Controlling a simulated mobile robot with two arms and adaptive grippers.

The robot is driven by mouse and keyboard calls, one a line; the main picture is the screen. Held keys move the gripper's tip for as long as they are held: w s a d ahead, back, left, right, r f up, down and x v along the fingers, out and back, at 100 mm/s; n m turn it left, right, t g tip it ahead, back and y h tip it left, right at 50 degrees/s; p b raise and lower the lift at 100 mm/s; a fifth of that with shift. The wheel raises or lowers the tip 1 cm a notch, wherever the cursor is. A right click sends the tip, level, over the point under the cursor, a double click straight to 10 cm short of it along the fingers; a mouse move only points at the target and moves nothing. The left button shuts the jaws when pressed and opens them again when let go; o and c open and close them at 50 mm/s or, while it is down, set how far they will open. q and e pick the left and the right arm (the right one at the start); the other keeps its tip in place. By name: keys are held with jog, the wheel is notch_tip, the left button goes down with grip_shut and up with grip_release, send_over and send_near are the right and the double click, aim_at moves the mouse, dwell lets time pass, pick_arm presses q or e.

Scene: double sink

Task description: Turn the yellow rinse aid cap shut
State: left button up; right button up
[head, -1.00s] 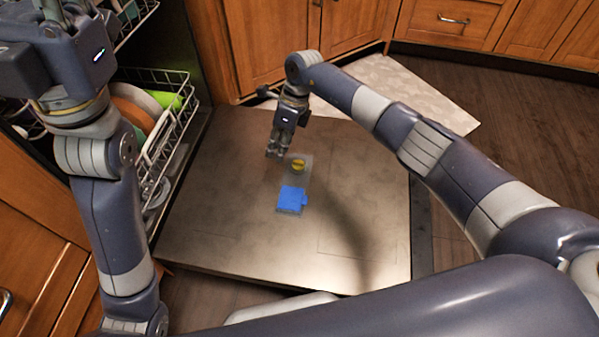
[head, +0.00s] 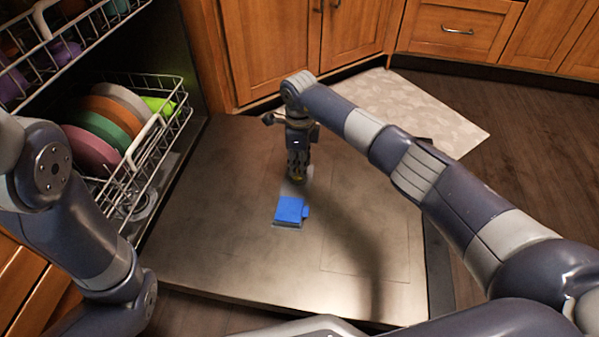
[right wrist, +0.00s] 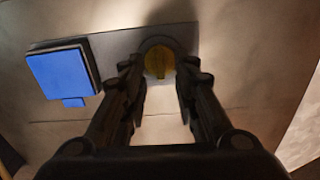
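The yellow rinse aid cap (right wrist: 159,61) is round with a raised ridge and sits in the grey dispenser plate on the opened dishwasher door. My right gripper (head: 297,177) points down over it and nearly hides it in the head view. In the right wrist view the two fingers are apart, one on each side of the cap. I cannot tell whether they touch it. The blue detergent lid (head: 290,210) lies beside the cap, and also shows in the right wrist view (right wrist: 61,74). My left gripper is out of view; only its arm shows.
The dishwasher door (head: 220,245) lies flat with wide bare metal around the dispenser. The lower rack (head: 165,135) at left holds several coloured plates. Wooden cabinets (head: 275,45) stand behind, and a pale mat (head: 425,115) lies on the floor at right.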

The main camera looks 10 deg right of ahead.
jog(key=shift+f, duration=0.8)
jog(key=shift+c, duration=0.6)
grip_shut()
jog(key=shift+r, duration=0.1)
